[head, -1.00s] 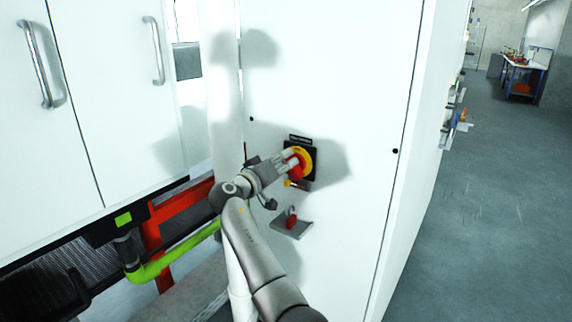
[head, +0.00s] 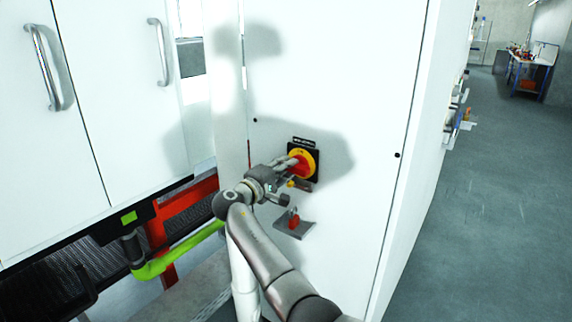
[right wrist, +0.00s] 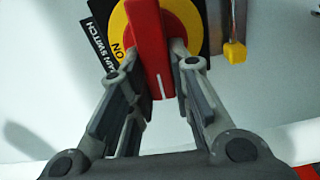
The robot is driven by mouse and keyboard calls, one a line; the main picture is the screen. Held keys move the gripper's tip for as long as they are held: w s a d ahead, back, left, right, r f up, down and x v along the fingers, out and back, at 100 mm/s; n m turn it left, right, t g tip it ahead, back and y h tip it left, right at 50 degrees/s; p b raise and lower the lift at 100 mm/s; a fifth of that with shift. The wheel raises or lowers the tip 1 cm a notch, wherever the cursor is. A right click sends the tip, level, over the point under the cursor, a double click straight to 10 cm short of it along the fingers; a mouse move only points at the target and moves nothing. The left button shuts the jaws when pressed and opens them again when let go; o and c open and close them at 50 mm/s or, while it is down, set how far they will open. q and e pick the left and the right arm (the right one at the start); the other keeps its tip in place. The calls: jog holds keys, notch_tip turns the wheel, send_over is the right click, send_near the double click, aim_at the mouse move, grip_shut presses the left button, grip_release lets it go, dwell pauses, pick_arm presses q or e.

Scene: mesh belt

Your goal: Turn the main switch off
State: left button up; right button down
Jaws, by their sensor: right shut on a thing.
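The main switch (head: 313,151) is a yellow disc on a black plate on the white cabinet front, with a red handle (head: 302,168) at its centre. My right gripper (head: 292,165) reaches it from the lower left. In the right wrist view, the fingers stand on either side of the red handle (right wrist: 150,35) and grip it. A white line on the handle points toward my gripper, away from the "ON" mark on the yellow ring (right wrist: 118,32). My left gripper is not in view.
White doors with handles (head: 50,68) stand at the left, above a lime-green pipe (head: 180,254). The floor at the right is open.

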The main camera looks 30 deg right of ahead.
jog(key=shift+f+n, duration=0.1)
jog(key=shift+n, duration=0.4)
jog(key=c, duration=1.3)
grip_release()
jog(key=v, duration=1.2)
jog(key=shift+w+a, duration=0.1)
